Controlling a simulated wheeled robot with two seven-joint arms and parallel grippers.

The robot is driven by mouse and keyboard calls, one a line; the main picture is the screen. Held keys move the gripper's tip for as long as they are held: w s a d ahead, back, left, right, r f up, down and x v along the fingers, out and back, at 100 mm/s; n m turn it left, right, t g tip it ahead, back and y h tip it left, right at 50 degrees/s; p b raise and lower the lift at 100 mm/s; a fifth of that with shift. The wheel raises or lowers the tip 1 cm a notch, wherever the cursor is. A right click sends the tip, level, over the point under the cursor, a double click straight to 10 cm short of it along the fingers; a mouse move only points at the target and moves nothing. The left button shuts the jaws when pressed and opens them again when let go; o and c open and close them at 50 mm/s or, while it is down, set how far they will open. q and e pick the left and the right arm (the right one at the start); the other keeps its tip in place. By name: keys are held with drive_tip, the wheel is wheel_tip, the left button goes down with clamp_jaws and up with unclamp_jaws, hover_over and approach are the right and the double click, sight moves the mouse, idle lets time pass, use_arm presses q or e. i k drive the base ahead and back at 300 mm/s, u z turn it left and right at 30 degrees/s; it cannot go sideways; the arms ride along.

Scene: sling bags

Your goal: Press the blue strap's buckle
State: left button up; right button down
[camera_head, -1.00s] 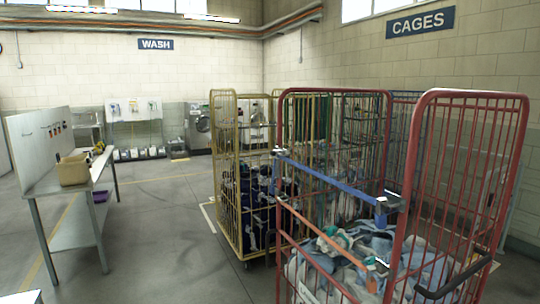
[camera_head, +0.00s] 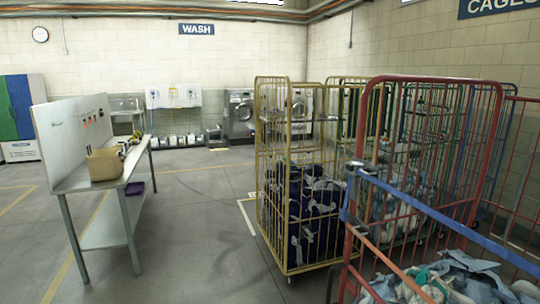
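A blue strap (camera_head: 440,216) runs across the open front of a red wire cage (camera_head: 372,112) at the right. It slopes down to the right and leaves the picture at the right edge. A small grey fitting (camera_head: 353,167) shows at its left end, by the cage's left side; I cannot tell its kind. No buckle can be made out on the visible length of the strap. An orange strap (camera_head: 381,267) crosses lower down. Neither of my grippers is in view.
The red cage holds pale blue and white cloth (camera_head: 465,277). A yellow cage (camera_head: 263,180) with dark blue bags (camera_head: 316,215) stands left of it. A metal table (camera_head: 105,232) with a tan box (camera_head: 105,165) stands at the left. The floor (camera_head: 190,235) between table and cages is clear.

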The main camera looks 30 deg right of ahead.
sight(350, 167)
drive_tip(key=z, duration=0.35)
drive_tip(key=i, duration=1.3)
drive_tip(key=z, duration=1.5)
drive_tip(key=i, duration=0.4)
drive_tip(key=z, duration=0.3)
